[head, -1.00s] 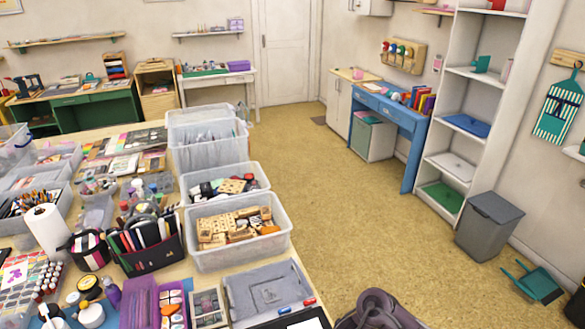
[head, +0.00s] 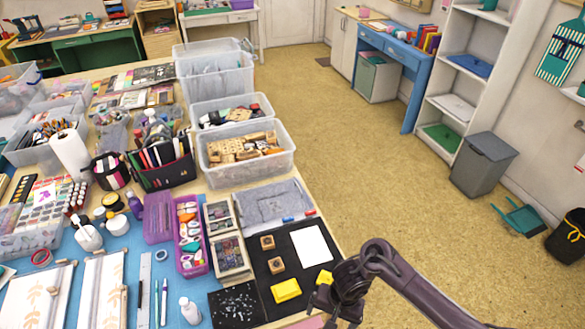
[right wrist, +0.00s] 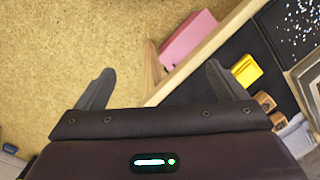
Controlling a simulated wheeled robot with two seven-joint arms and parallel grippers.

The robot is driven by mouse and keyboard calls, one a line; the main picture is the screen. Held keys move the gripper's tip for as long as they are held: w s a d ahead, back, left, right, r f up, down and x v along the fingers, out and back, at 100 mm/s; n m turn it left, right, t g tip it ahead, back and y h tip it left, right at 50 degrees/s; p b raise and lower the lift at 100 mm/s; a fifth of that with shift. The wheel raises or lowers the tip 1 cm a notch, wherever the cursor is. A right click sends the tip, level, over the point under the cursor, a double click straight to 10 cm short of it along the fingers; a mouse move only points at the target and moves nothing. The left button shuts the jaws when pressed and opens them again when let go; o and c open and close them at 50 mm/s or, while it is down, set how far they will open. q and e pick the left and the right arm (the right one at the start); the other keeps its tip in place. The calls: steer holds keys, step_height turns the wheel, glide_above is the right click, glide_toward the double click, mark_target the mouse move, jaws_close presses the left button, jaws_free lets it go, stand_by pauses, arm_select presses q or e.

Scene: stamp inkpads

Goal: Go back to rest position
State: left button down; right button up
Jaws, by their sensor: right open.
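My right gripper (head: 330,308) is dark and hangs by the table's front right edge in the head view. In the right wrist view its two fingers (right wrist: 160,70) are spread apart with nothing between them, over the tan floor and table edge. My left gripper is not in view. A yellow inkpad (head: 286,290) lies on a black mat (head: 268,291), left of my right gripper; it also shows in the right wrist view (right wrist: 246,70). A small yellow patch touches the gripper's outline; I cannot tell what it is. Wooden stamps (head: 267,242) and a white card (head: 312,246) lie on the mat.
A pink block (right wrist: 188,38) lies near the table edge. Left of the mat are wooden boxes (head: 232,255) and a purple tray (head: 190,240). Clear bins (head: 245,170) stand farther back. The floor (head: 390,190) right of the table is open, up to a grey bin (head: 484,165).

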steer(key=s+d+f+n+t+y+b, duration=0.1)
steer(key=s+f+b, duration=0.3)
steer(key=f, duration=0.9)
steer(key=s+f+n+t+y+b, duration=0.1)
steer(key=s+f+n+y+b, duration=0.3)
steer(key=f, duration=0.9)
steer(key=s+d+f+h, duration=0.2)
steer(key=s+d+f, duration=0.2)
steer(key=s, duration=0.3)
steer(key=s+d+f+n+h+b, duration=0.1)
steer(key=s+d+f, duration=0.3)
steer(key=s, duration=0.4)
steer(key=s+d+f+h+b, duration=0.1)
steer(key=s+d+f+h, duration=0.2)
steer(key=s, duration=0.4)
step_height(320, 180, down, 2)
steer(key=shift+s+d+f+n, duration=0.25)
steer(key=shift+d+n, duration=0.15)
steer(key=shift+d, duration=0.2)
